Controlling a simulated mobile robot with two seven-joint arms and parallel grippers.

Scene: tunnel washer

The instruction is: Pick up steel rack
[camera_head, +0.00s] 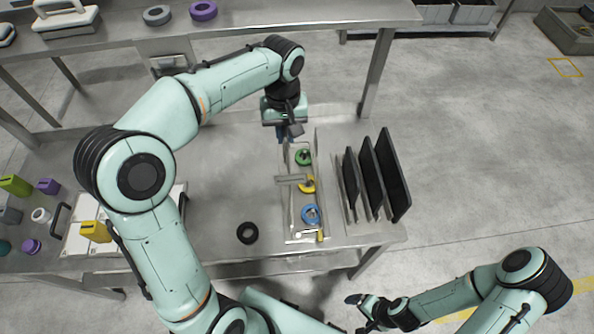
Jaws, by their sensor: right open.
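A long narrow steel rack (290,179) lies on the steel table right of its middle, with a crossbar handle over it. It holds a green ring-shaped part (303,157), a yellow part (307,185) and a blue ring-shaped part (311,214). My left gripper (285,136) points down by the rack's far end. Its fingers are mostly hidden, so I cannot tell whether it touches the rack. My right gripper (362,312) is open and empty, off the table's near edge at the lower right.
A stand with several upright black plates (371,178) is close right of the rack. A black ring (247,232) lies left of the rack's near end. A white tray (82,240) and small coloured parts are at the left. Another table (260,17) stands behind.

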